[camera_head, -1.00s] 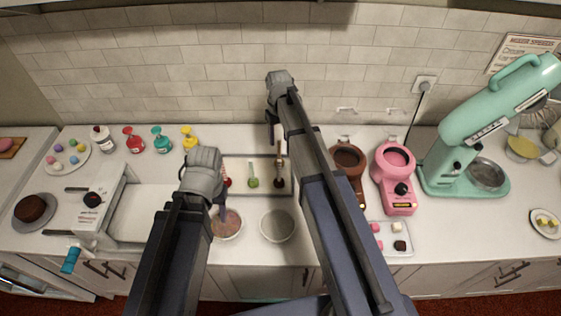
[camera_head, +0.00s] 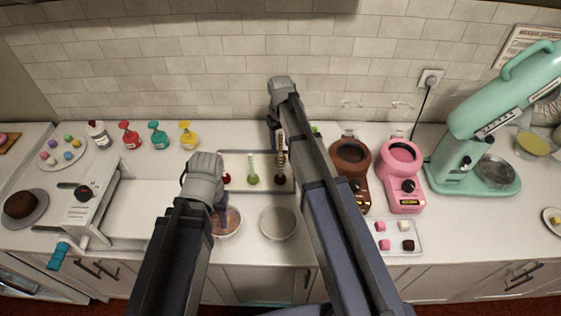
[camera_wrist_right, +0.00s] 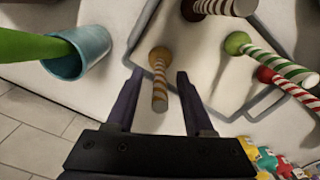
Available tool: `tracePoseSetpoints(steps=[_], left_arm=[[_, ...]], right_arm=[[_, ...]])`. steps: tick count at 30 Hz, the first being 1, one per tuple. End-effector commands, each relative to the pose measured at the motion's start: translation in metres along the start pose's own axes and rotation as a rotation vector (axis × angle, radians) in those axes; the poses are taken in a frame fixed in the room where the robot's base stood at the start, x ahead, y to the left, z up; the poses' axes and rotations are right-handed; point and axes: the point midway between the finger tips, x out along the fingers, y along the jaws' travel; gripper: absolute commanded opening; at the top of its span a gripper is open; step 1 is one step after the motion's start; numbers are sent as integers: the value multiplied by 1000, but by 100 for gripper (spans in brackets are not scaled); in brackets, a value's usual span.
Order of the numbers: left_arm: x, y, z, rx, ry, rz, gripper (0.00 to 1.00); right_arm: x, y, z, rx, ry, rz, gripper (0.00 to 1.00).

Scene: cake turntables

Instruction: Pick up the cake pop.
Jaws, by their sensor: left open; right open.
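Cake pops with striped sticks stand on a pale tray (camera_head: 240,189). In the right wrist view a tan cake pop (camera_wrist_right: 158,57) with an orange-striped stick lies between the fingers of my right gripper (camera_wrist_right: 159,78), which is open around the stick. A brown pop (camera_wrist_right: 192,9), a green pop (camera_wrist_right: 237,42) and a red pop (camera_wrist_right: 265,74) are beyond and to the right. In the head view the red (camera_head: 227,178), green (camera_head: 253,179) and brown (camera_head: 280,179) pops show; the tan one is not clearly visible. My left gripper (camera_head: 219,203) is open above a bowl of sprinkles.
The sprinkle bowl (camera_head: 228,224) and a pale bowl (camera_head: 277,223) stand in front of the tray. Brown (camera_head: 349,160) and pink (camera_head: 402,153) melters and a mint mixer (camera_head: 480,150) stand right. A blue cup (camera_wrist_right: 80,52) is left in the wrist view.

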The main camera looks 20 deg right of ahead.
Motion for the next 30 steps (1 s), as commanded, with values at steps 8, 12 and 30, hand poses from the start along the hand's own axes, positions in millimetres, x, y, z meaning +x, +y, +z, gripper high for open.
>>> tracePoseSetpoints(steps=[8, 12, 30], left_arm=[[22, 2, -1, -1, 0, 0, 50], [20, 2, -1, -1, 0, 0, 50], [20, 2, -1, -1, 0, 0, 50]], right_arm=[[22, 0, 0, 0, 0, 0, 53], [20, 0, 0, 0, 0, 0, 53], [21, 0, 0, 0, 0, 0, 0]])
